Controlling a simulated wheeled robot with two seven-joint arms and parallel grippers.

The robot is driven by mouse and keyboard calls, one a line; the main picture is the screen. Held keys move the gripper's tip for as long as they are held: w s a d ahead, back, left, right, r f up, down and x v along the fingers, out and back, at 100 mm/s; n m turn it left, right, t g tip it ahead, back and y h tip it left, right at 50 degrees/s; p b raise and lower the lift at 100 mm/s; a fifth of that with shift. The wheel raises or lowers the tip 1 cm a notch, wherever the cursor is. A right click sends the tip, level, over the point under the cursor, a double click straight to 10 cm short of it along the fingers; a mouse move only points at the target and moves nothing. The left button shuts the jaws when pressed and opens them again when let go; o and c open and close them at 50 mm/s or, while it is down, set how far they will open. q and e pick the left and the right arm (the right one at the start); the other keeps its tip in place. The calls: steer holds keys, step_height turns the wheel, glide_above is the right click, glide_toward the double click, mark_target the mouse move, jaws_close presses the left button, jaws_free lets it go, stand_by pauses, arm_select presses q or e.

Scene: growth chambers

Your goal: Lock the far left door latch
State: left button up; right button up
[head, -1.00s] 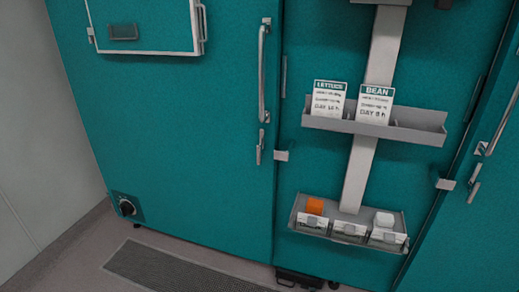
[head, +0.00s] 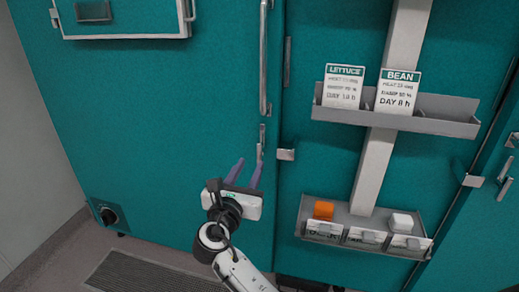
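The far left door (head: 150,120) is a teal chamber door and looks closed. Its latch (head: 261,142) is a small upright metal lever below the long door handle (head: 263,55). A metal catch (head: 286,154) sits just right of it, across the door seam. The lever stands vertical and looks apart from the catch. My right gripper (head: 246,173) is in front of the door, just below and left of the latch. Its two purple fingers are spread apart with nothing between them. The right fingertip is close to the lever's lower end; I cannot tell whether they touch. My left gripper is out of view.
Right of the seam, an upper shelf (head: 450,127) holds LETTUCE and BEAN cards. A lower tray (head: 338,214) holds an orange block, a white block and labelled bins. A floor grate (head: 140,275) lies below.

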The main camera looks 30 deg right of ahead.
mark_target(259, 150)
steer(key=b+x, duration=0.1)
steer(key=x, duration=0.9)
steer(key=shift+d+r, duration=0.15)
jaws_close()
